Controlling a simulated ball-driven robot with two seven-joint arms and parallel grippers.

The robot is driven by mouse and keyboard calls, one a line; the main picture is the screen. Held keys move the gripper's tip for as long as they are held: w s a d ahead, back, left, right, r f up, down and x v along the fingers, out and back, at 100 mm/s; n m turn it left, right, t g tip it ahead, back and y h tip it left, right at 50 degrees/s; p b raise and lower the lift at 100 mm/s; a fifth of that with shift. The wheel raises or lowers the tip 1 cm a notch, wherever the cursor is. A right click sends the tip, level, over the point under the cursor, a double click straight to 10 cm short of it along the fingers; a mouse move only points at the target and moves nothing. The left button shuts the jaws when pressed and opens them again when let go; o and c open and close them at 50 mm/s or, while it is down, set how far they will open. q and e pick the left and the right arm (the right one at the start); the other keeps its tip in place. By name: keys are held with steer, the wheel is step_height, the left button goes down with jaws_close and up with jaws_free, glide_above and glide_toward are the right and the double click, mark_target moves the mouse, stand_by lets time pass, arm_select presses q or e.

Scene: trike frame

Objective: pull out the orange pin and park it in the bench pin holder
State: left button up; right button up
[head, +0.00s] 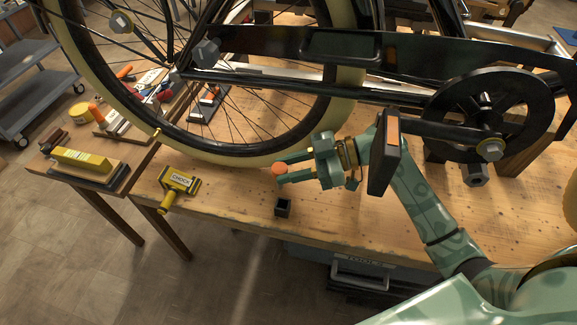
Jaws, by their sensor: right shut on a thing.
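My right gripper (283,172) reaches in from the right, above the wooden bench. It is shut on the orange pin (279,169), whose round orange head shows between the fingertips. The rest of the pin is hidden or too small to make out. A small black open-topped box (283,209), which looks like the bench pin holder, stands on the bench just below the gripper in the picture, apart from it. Its opening looks dark and empty. My left gripper is not in view.
The trike wheel (225,160) and the crank disc (489,115) stand behind the gripper. A yellow block (82,160) lies at far left. The bench around the box is clear.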

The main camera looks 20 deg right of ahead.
steer(key=shift+s+d+f+b, duration=0.1)
steer(key=shift+f+b, duration=0.15)
steer(key=shift+f, duration=1.15)
steer(key=shift+d+f+b, duration=0.1)
steer(key=shift+f+b, duration=0.15)
steer(key=shift+f, duration=1.1)
steer(key=shift+p, duration=0.45)
steer(key=shift+p, duration=0.45)
